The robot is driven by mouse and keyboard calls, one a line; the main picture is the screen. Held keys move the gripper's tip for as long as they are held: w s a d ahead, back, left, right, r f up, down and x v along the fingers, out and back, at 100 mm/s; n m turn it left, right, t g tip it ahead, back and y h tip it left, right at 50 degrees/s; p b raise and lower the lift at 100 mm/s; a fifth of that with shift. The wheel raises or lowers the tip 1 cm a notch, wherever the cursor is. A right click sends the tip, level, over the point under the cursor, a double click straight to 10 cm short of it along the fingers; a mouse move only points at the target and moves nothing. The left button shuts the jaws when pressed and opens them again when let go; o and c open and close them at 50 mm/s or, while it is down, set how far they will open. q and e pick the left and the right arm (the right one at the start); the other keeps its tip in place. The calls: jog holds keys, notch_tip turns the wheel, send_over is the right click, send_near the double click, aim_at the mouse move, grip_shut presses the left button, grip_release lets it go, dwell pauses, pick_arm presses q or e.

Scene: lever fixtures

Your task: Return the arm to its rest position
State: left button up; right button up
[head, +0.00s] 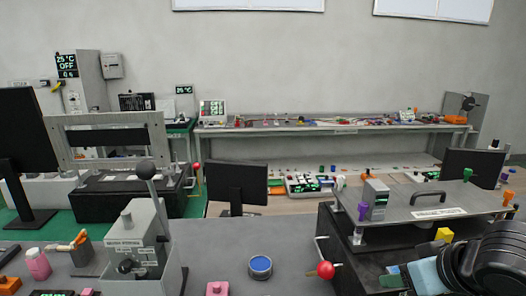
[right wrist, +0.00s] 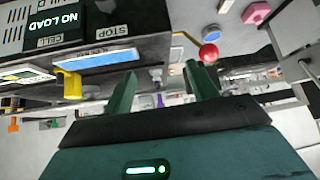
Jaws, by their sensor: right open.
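My right gripper (head: 397,278) is at the lower right of the head view, partly hidden by my dark arm links. In the right wrist view its two green fingers (right wrist: 161,90) stand wide apart with nothing between them. A red ball-ended lever (head: 326,270) is to the left of the gripper in the head view. The red ball also shows beyond the fingers in the right wrist view (right wrist: 208,53), apart from them. My left gripper is not in view.
A dark fixture (head: 352,262) with a grey top plate (head: 400,205) is close beside my right arm. A grey lever box (head: 138,240) stands left. Grey tabletop around the blue round button (head: 260,265) is mostly clear.

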jog(key=s+a+f+g, duration=0.2)
jog(key=s+f, duration=0.6)
jog(key=f, duration=0.4)
jog(key=s+a+f+g, duration=0.2)
jog(key=s+f, duration=0.5)
jog(key=f, duration=0.5)
jog(key=s+d+f+g+h, duration=0.1)
jog(key=s+f, duration=0.2)
jog(key=s, duration=0.3)
jog(key=s+f+h, duration=0.1)
jog(key=s+f, duration=0.2)
jog(key=s, duration=0.2)
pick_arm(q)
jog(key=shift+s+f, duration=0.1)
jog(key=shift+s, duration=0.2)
pick_arm(e)
jog(key=w+a+f+t+y, duration=0.2)
jog(key=w+f+t, duration=0.4)
jog(key=f, duration=0.3)
jog(key=shift+w+f+t, duration=0.15)
jog(key=shift+f+t, duration=0.25)
jog(key=shift+a, duration=0.1)
jog(key=shift+o, duration=0.4)
